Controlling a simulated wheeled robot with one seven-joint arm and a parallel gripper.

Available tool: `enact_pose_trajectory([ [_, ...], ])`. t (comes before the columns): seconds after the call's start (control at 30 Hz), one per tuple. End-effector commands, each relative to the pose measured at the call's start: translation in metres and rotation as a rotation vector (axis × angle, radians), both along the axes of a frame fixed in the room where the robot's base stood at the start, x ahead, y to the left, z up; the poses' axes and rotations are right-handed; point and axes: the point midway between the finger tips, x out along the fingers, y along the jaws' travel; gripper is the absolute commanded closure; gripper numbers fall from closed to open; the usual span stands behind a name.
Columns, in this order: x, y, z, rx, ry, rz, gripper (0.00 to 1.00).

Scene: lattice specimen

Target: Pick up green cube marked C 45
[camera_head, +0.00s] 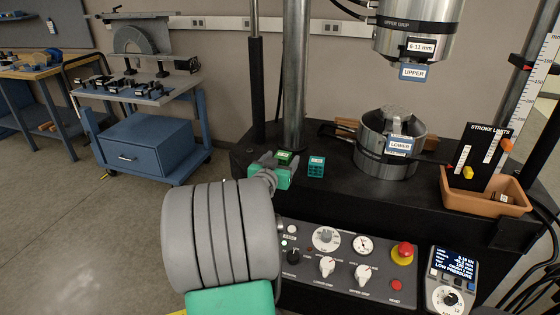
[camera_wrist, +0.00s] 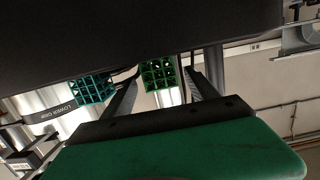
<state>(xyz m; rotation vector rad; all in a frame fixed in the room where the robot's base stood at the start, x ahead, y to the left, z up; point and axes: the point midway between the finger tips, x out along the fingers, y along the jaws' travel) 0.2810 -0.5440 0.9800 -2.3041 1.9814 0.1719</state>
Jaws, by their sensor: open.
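A small green lattice cube (camera_head: 285,157) sits on the black machine bed; its label is too small to read. A teal lattice cube (camera_head: 316,167) stands to its right. My gripper (camera_head: 270,161) is at the green cube's left and front, partly hiding it. In the wrist view the green cube (camera_wrist: 160,74) appears between the two open fingers of my gripper (camera_wrist: 162,83). I cannot tell whether either finger touches it. The teal cube (camera_wrist: 92,88) shows outside the fingers, to the left.
The lower grip (camera_head: 385,145) stands right of the cubes, beneath the upper grip (camera_head: 415,35). A steel column (camera_head: 295,75) rises behind the cubes. The control panel (camera_head: 345,262) lies in front. An orange tray (camera_head: 485,193) is at the right.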

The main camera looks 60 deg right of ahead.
Motion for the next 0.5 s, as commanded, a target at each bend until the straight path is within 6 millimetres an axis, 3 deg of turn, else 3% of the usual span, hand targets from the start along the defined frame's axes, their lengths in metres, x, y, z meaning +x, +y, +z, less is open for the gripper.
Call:
enact_pose_trajectory([
  [0.3, 0.009, -0.047, -0.01, 0.002, 0.002, 0.002, 0.32],
  [0.5, 0.01, -0.049, -0.01, 0.0, 0.001, 0.005, 0.32],
])
